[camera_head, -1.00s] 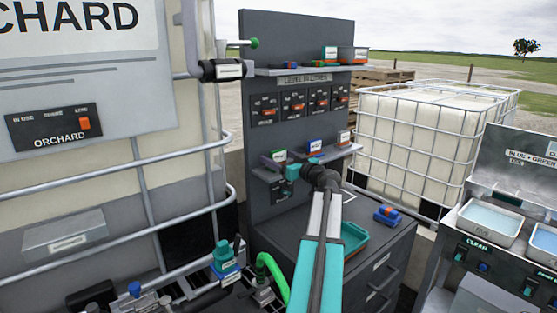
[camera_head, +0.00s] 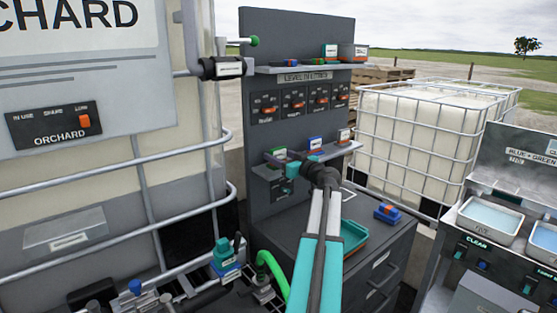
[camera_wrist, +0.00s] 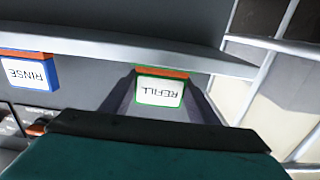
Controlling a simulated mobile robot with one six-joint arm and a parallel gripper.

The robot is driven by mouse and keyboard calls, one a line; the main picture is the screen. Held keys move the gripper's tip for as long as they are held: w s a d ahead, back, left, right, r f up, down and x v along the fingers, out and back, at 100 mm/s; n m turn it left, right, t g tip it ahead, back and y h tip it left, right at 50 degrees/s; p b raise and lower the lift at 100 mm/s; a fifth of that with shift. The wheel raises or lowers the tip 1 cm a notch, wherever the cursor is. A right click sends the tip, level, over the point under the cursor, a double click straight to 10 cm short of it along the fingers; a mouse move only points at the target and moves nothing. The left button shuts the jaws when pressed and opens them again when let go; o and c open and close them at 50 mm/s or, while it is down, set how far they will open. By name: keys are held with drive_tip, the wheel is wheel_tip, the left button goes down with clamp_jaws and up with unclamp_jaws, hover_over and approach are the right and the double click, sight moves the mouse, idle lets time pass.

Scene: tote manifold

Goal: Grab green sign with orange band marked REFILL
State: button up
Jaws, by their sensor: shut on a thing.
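The REFILL sign (camera_wrist: 160,92) has a white face, a green frame and an orange band. It shows upside down in the wrist view, between the two dark fingers of my gripper (camera_wrist: 163,100). The fingers are shut on its sides. In the head view my gripper (camera_head: 275,160) is at the left end of the lower shelf on the dark panel. The sign is mostly hidden there behind the gripper.
The blue RINSE sign (camera_wrist: 31,73) stands beside it on the shelf; it also shows in the head view (camera_head: 315,144). Another sign (camera_head: 343,136) stands farther right. A shelf edge (camera_wrist: 130,50) runs close by. A teal tray (camera_head: 354,236) and a blue-orange object (camera_head: 387,213) sit on the cabinet below.

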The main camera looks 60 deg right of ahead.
drive_tip(key=shift+r, duration=0.15)
drive_tip(key=shift+r+b, duration=0.7)
drive_tip(key=shift+r, duration=0.8)
drive_tip(key=a+r+b+v, duration=0.1)
drive_tip(key=b+v, duration=0.2)
drive_tip(key=v, duration=1.3)
drive_tip(key=shift+w+r+b, duration=0.15)
drive_tip(key=shift+r+b, duration=0.15)
drive_tip(key=shift+f, duration=0.1)
